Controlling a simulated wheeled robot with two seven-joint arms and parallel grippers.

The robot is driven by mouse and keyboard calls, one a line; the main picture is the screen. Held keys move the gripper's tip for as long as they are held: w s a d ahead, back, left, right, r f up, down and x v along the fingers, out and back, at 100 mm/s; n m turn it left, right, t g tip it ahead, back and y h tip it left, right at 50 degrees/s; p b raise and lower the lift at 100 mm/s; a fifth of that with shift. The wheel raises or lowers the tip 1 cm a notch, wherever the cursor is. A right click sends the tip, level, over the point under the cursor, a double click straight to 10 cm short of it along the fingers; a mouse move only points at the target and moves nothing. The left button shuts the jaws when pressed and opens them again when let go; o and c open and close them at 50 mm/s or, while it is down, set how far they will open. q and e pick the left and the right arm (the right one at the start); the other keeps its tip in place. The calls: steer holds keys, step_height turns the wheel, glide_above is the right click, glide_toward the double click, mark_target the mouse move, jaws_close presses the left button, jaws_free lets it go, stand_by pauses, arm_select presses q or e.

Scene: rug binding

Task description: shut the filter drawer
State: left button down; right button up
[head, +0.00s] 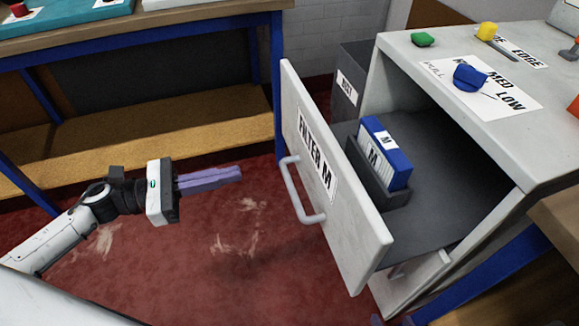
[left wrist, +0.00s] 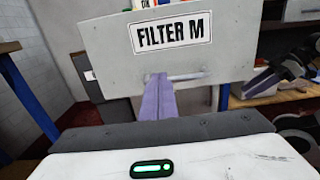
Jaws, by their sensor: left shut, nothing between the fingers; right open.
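The filter drawer (head: 345,225) stands pulled out of the grey cabinet (head: 480,150). Its pale front panel carries a "FILTER M" label and a bar handle (head: 300,190). A blue-framed filter (head: 388,150) marked M sits upright in a dark holder inside the drawer. My left gripper (head: 240,173) is shut and empty, left of the drawer front and apart from it, pointing towards it. In the left wrist view its fingers (left wrist: 158,95) point at the drawer front (left wrist: 215,65), overlapping the handle's left end. Only the fingertips of my right gripper (head: 392,321) show at the bottom edge, apart.
A blue-legged bench (head: 130,140) with a wooden shelf stands at the left. A grey bin (head: 350,75) is behind the drawer. Green, yellow and blue knobs (head: 470,77) sit on the cabinet top. Red floor lies open between bench and drawer.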

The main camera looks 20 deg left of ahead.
arm_select(q)
glide_toward(306, 157)
steer(key=x, duration=0.5)
steer(key=shift+d+r, duration=0.1)
steer(key=shift+d, duration=0.1)
steer(key=shift+w+d, duration=0.35)
steer(key=shift+d, duration=0.15)
steer(key=shift+w, duration=0.1)
